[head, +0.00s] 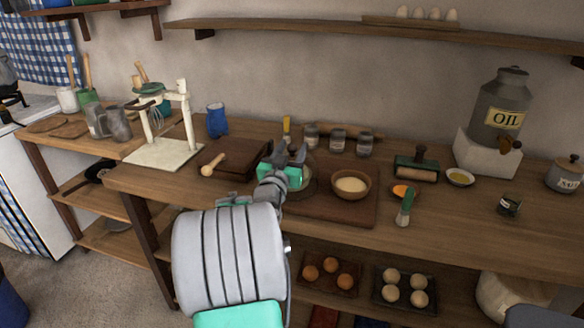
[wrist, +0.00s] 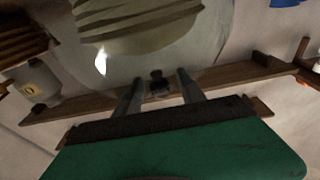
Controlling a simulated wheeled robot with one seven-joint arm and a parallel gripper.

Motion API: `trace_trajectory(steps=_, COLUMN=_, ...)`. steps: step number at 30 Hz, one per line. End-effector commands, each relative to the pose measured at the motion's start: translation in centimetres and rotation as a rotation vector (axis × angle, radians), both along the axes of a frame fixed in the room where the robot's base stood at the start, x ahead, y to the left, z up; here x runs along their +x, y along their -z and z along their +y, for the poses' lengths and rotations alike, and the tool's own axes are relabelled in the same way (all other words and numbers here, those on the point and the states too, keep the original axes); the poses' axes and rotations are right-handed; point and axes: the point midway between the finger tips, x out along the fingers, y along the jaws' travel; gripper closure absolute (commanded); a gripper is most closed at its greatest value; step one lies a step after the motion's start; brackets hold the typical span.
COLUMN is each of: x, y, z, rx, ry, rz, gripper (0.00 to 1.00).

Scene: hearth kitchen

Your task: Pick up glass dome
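The glass dome (head: 308,181) is clear and sits on the dark wooden board, largely hidden behind my gripper (head: 286,158) in the head view. In the wrist view, the dome (wrist: 150,45) fills the upper middle as a large transparent round shape. Its small dark knob (wrist: 157,76) shows between my two fingertips. My gripper (wrist: 158,84) is open, with one finger on each side of the knob and visible gaps. I cannot tell how deep the fingers reach around the knob.
A wooden bowl (head: 350,186) stands close to the right on the board (head: 330,210). Several glass jars (head: 338,140) stand behind. A brown box-like board (head: 232,158) and wooden mallet (head: 211,168) lie left. Counter space is free at the front right.

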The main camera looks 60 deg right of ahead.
Motion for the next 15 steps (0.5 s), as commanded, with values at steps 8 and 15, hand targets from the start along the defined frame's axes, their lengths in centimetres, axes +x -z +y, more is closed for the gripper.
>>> trace_trajectory(steps=8, x=0.01, y=-0.01, z=0.01, rx=0.0, ry=0.0, rz=0.0, gripper=0.77)
trace_trajectory(steps=15, x=0.0, y=-0.02, z=0.02, rx=0.0, ry=0.0, rz=0.0, gripper=0.97)
